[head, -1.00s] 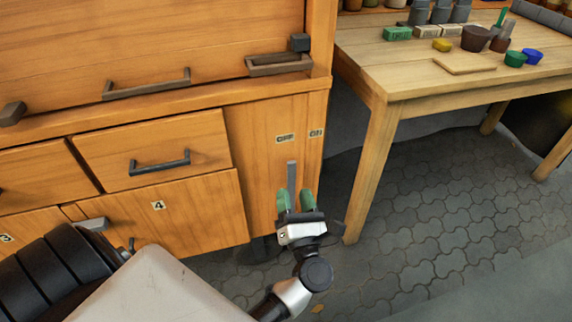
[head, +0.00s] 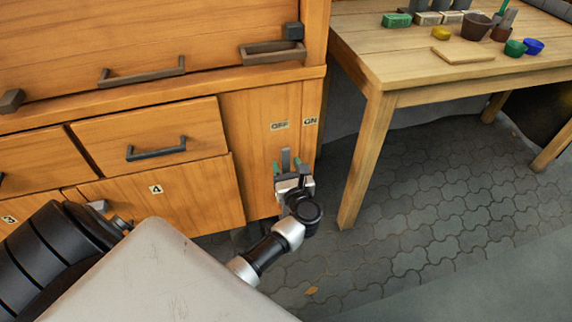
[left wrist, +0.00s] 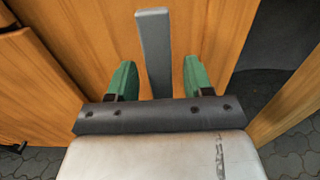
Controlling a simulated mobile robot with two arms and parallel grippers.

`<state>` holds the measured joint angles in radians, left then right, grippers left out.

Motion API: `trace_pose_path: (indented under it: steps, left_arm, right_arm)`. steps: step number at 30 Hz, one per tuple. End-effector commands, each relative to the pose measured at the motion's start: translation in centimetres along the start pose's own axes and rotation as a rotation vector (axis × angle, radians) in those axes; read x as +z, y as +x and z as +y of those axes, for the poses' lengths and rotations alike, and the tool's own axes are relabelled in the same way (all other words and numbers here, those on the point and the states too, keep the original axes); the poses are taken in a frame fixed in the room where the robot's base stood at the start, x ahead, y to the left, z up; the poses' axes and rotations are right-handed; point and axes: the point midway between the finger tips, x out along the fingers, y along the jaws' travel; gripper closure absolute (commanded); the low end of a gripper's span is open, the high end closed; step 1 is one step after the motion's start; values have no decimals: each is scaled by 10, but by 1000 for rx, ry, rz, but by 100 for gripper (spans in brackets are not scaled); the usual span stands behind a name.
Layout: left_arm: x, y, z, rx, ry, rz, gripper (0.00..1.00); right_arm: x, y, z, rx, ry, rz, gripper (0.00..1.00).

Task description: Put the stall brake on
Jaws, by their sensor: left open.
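The stall brake is a grey upright lever (head: 286,158) on the front of the wooden stall, below the OFF label (head: 279,126) and left of the ON label (head: 311,121). The lever also shows in the left wrist view (left wrist: 154,50), standing between the two green fingers. My left gripper (head: 287,168) is open, with a finger on each side of the lever and a gap to each. It also shows in the left wrist view (left wrist: 156,82). The lever's lower end is hidden behind the gripper. My right gripper is not in view.
Drawers with dark handles (head: 157,153) are left of the lever. A wooden table (head: 400,65) with bowls and small blocks stands to the right; its near leg (head: 366,160) is close to the stall. The paved floor (head: 430,205) between is clear.

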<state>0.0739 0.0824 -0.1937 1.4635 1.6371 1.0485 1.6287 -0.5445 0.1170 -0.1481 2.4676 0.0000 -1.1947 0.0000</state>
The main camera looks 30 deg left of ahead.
Motion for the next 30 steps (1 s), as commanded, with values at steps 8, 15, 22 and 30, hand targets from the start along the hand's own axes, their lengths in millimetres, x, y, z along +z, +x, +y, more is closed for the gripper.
trace_pose_path:
  steps: [8, 15, 22, 30]
  left_arm:
    - [0, 11, 0, 0, 0, 0, 49]
    - [0, 10, 0, -1, 0, 0, 63]
    - [0, 10, 0, -1, 0, 0, 98]
    - [-1, 10, -6, 0, 20, 1, 100]
  right_arm:
    - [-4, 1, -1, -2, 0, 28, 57]
    - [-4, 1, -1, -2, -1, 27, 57]
    - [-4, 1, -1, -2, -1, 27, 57]
    - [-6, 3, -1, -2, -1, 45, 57]
